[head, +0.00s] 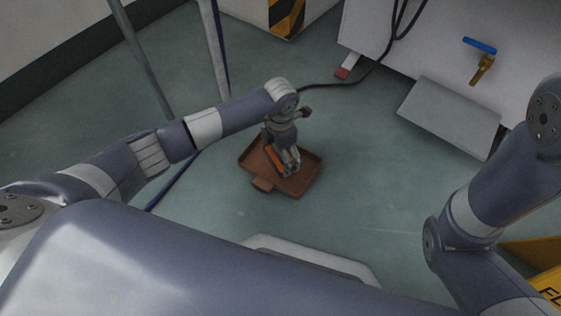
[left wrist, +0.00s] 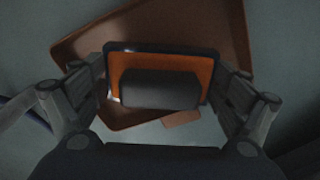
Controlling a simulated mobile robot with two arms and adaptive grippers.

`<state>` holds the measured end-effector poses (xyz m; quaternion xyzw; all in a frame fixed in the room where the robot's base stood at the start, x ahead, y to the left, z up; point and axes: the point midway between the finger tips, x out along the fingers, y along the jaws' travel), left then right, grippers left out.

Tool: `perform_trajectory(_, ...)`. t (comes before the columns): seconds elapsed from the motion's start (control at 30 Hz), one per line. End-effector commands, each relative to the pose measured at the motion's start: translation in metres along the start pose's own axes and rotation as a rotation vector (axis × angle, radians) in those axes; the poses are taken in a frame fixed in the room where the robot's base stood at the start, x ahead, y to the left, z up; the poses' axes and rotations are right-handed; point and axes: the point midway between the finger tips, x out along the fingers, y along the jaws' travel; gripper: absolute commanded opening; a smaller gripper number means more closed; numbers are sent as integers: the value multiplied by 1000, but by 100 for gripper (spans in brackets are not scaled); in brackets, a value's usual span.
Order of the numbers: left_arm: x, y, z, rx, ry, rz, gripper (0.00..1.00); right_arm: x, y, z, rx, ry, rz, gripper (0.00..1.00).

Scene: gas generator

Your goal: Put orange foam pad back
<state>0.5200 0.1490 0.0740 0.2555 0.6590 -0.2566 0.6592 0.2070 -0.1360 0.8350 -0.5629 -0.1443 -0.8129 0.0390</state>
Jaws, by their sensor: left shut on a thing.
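The orange foam pad (head: 276,158) shows as a small orange strip beside my left gripper (head: 290,170) in the head view. In the left wrist view the orange pad (left wrist: 118,68) has a dark border and a dark grey block on its middle. My left gripper (left wrist: 165,100) is shut on it, with one finger at each side. A brown shallow tray (head: 309,163) lies on the floor under the gripper. The tray (left wrist: 225,30) also shows behind the pad in the left wrist view. I cannot tell whether the pad touches the tray. The right gripper is out of view.
A white cabinet with a blue-handled brass valve (head: 482,65) and a grey sloped plate (head: 450,115) stands at the upper right. A black cable (head: 345,84) runs on the floor. Metal poles (head: 215,50) stand at the upper left. The floor right of the tray is clear.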

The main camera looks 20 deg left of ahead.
Motion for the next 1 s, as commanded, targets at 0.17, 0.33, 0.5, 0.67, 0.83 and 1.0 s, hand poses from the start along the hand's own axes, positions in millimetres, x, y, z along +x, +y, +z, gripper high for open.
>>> perform_trajectory(0.17,24,0,0,-1,1,0,69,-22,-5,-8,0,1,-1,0)
perform_trajectory(0.33,34,0,0,-1,0,0,69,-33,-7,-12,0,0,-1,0)
perform_trajectory(0.5,32,0,0,-1,0,0,69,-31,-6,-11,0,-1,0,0)
perform_trajectory(0.67,34,0,0,0,1,1,69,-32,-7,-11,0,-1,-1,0)
perform_trajectory(0.83,35,0,-1,0,1,1,100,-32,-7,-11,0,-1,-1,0)
perform_trajectory(1.0,35,0,-1,0,1,1,100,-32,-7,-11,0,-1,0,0)
